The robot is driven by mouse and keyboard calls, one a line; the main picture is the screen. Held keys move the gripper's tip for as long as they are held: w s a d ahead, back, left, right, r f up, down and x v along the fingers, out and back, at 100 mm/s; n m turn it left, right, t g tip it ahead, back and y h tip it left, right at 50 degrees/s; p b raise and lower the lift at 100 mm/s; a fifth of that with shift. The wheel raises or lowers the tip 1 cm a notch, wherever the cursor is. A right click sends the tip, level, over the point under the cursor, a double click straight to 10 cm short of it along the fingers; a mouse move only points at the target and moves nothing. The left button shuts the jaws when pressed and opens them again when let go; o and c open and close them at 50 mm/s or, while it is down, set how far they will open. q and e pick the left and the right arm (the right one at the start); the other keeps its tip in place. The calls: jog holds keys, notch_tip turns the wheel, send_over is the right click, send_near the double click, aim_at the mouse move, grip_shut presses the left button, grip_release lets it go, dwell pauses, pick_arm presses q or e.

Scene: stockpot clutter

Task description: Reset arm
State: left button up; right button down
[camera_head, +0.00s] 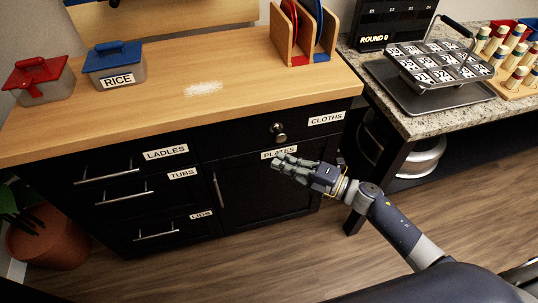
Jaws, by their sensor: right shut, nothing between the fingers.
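My right gripper (291,168) is in front of the black cabinet (245,185), near the door labelled PLATES. Its arm comes in from the lower right. Its fingers are shut with nothing held between them, and they partly cover the PLATES label (272,154). I cannot tell whether the fingers touch the door. My left gripper is not in view.
A wooden counter (165,105) holds a red-lidded box (38,85), a blue-lidded RICE box (115,68), a white spill (204,88) and a rack (300,35). Right, a granite counter (425,125) holds a tray (440,95). A plant pot (48,245) stands left. Floor in front is clear.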

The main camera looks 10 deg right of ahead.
jog(key=s+d+f+m+h, duration=0.4)
jog(key=f+m, duration=0.2)
jog(key=f, duration=0.4)
jog(key=s+d+f+m+g+h+p, duration=0.1)
jog(key=s+d+f+m+h, duration=0.3)
jog(key=f, duration=0.6)
jog(key=s+d+f+m+h, duration=0.35)
jog(key=f+m, duration=0.35)
jog(key=f, duration=0.3)
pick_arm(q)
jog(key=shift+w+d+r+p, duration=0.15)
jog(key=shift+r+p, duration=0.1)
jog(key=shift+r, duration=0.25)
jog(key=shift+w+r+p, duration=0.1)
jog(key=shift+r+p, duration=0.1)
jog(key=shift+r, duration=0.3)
pick_arm(e)
jog(key=s+a+f+m+g, duration=0.1)
jog(key=s+f, duration=0.4)
jog(key=s, duration=0.6)
jog(key=s+a+f+m+g+h, duration=0.1)
jog(key=s+f+m+g, duration=0.3)
jog(key=s, duration=0.7)
jog(key=s+a+f+m+g, duration=0.2)
jog(key=s+f+g, duration=0.3)
jog(key=s, duration=0.6)
notch_tip(320, 180, down, 2)
jog(key=shift+s+f+m+h, duration=0.25)
jog(key=shift+s+m+h, duration=0.1)
jog(key=shift+m, duration=0.15)
